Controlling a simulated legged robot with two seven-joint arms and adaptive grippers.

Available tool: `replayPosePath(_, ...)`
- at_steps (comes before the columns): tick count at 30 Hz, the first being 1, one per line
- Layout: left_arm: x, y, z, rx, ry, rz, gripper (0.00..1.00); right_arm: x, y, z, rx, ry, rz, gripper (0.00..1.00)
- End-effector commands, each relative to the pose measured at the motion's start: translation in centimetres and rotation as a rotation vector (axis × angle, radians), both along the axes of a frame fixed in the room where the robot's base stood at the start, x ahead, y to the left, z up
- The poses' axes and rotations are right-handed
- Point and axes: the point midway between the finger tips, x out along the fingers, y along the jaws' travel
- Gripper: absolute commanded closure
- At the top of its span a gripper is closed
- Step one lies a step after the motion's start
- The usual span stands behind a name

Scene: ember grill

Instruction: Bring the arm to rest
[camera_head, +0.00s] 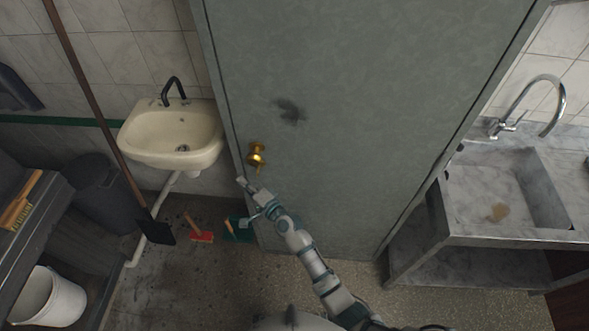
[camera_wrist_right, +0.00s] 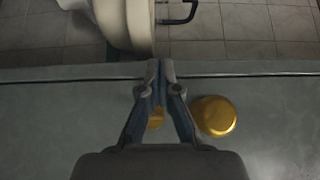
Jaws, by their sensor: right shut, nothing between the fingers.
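My right arm reaches up from the bottom of the head view. Its gripper (camera_head: 242,182) is just below and left of a brass knob (camera_head: 257,153) on the grey door (camera_head: 340,100). In the right wrist view the two fingertips (camera_wrist_right: 161,70) are together, with nothing held. The round knob (camera_wrist_right: 215,116) is right of the fingers there, apart from them in the picture. A smaller brass part (camera_wrist_right: 156,119) shows partly hidden behind the fingers. The door's edge crosses that view just at the fingertips. My left gripper is not in view.
A cream washbasin (camera_head: 172,135) with a black tap is left of the door. A long-handled tool (camera_head: 110,140), a white bucket (camera_head: 52,298) and a red-headed brush (camera_head: 201,236) are at the left. A stone sink (camera_head: 500,190) stands at the right. Some floor (camera_head: 480,297) is bare.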

Motion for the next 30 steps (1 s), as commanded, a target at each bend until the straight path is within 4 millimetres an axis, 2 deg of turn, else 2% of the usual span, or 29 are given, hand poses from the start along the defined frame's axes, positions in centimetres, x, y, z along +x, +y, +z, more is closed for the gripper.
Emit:
replayPosePath(3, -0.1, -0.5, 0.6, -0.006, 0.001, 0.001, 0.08, -2.6, 1.1, 0.0, -0.001, 0.006, 0.002, 1.0)
replayPosePath(9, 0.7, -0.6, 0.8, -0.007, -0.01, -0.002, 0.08, -5.9, 1.9, -0.3, -0.006, 0.006, 0.003, 1.0)
replayPosePath(13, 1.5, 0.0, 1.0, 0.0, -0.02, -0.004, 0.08, -6.9, 1.8, -0.2, -0.003, 0.004, 0.004, 1.0)
replayPosePath(17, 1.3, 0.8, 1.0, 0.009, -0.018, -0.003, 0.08, -7.1, 1.4, -0.2, -0.001, 0.006, 0.004, 1.0)
replayPosePath(20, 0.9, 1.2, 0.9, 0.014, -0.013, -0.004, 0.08, -7.1, 0.7, -1.8, -0.031, 0.014, -0.002, 1.0)
replayPosePath(23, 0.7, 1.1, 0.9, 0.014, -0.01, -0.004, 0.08, -7.4, -0.5, -6.2, -0.128, 0.038, -0.016, 1.0)
replayPosePath(26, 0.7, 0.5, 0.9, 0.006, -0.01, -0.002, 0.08, -8.3, -2.6, -13.3, -0.29, 0.074, -0.028, 1.0)
replayPosePath(27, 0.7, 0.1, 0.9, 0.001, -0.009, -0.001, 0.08, -9.0, -3.6, -16.5, -0.364, 0.09, -0.027, 1.0)
replayPosePath(30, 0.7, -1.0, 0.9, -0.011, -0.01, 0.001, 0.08, -11.5, -6.7, -24.0, -0.55, 0.128, -0.012, 1.0)
